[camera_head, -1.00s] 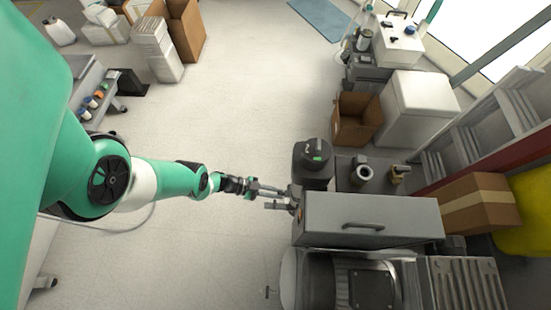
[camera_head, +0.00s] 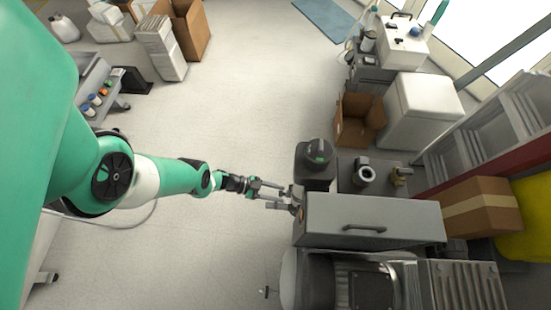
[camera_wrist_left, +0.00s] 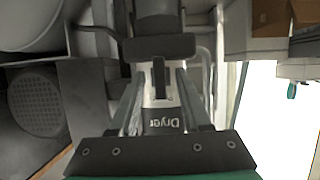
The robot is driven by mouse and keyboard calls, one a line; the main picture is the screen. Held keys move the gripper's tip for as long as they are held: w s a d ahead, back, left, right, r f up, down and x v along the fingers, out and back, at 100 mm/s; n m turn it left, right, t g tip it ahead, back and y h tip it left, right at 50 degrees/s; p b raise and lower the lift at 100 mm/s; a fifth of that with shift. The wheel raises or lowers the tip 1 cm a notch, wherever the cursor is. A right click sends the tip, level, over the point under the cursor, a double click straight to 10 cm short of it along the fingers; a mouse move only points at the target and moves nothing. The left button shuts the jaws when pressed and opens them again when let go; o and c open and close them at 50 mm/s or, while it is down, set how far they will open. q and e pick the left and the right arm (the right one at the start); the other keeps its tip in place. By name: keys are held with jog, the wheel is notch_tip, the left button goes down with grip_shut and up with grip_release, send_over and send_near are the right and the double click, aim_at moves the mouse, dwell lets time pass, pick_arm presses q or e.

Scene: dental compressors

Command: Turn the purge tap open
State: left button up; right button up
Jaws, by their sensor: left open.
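My left gripper (camera_head: 287,197) is open at the left side of the grey compressor cabinet (camera_head: 335,222), beside a dark round-topped unit (camera_head: 315,160). In the left wrist view the two fingers (camera_wrist_left: 158,76) reach forward on either side of a small dark upright lever, likely the purge tap (camera_wrist_left: 159,78). The lever stands between the fingers; I cannot tell whether either finger touches it. In the head view the tap is too small and covered to make out. My right gripper is in neither view.
A dark horizontal block (camera_wrist_left: 158,46) sits just beyond the lever. A metal tank (camera_head: 312,280) stands in front of the cabinet. Cardboard boxes (camera_head: 357,120) and a ladder (camera_head: 490,130) are to the right. The floor (camera_head: 240,110) left of the cabinet is clear.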

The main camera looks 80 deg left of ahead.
pick_arm(q)
jog(key=p+v, duration=0.3)
jog(key=v, duration=0.8)
jog(key=shift+s+r, duration=0.2)
jog(key=shift+s, duration=0.05)
